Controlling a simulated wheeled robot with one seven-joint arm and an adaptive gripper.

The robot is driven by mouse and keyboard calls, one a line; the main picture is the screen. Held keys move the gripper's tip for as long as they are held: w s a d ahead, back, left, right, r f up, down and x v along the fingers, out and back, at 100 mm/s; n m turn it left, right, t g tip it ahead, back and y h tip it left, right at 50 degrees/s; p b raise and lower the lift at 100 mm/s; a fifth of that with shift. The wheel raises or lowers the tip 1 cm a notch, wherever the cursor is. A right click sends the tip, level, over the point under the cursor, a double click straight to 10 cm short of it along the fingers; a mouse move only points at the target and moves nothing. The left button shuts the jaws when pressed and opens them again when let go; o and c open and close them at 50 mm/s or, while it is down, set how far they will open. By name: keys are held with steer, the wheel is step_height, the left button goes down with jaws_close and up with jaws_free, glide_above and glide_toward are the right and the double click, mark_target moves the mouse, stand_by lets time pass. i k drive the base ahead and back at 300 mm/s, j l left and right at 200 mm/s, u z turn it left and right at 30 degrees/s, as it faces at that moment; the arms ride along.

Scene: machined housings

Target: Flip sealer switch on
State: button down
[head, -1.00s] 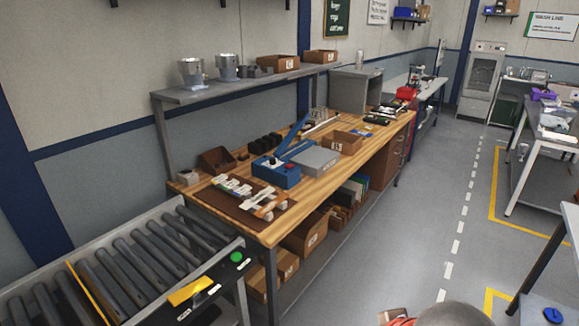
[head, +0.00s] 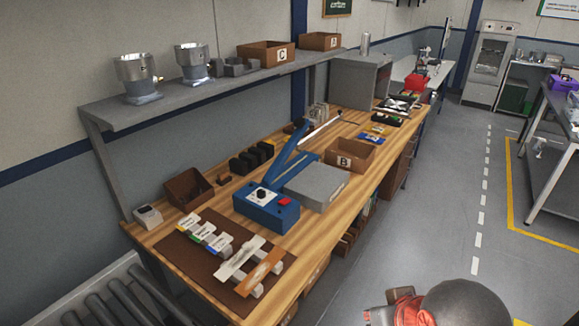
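The blue sealer (head: 266,207) stands on the wooden workbench (head: 330,225) in the head view. It has a dial on a white plate and a red switch (head: 285,201) on its top right. The switch is too small for me to tell its position. The sealer's long blue arm (head: 290,153) is raised at a slant, and a grey platform (head: 315,186) adjoins its right side. My gripper is not in view.
Box B (head: 349,156) stands beyond the platform. A metal shelf (head: 215,88) overhangs the bench's back. A roller conveyor (head: 115,298) is at lower left. The floor on the right is open.

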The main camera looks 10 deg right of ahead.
mark_target(283, 201)
steer(key=i+z, duration=0.1)
steer(key=i, duration=0.8)
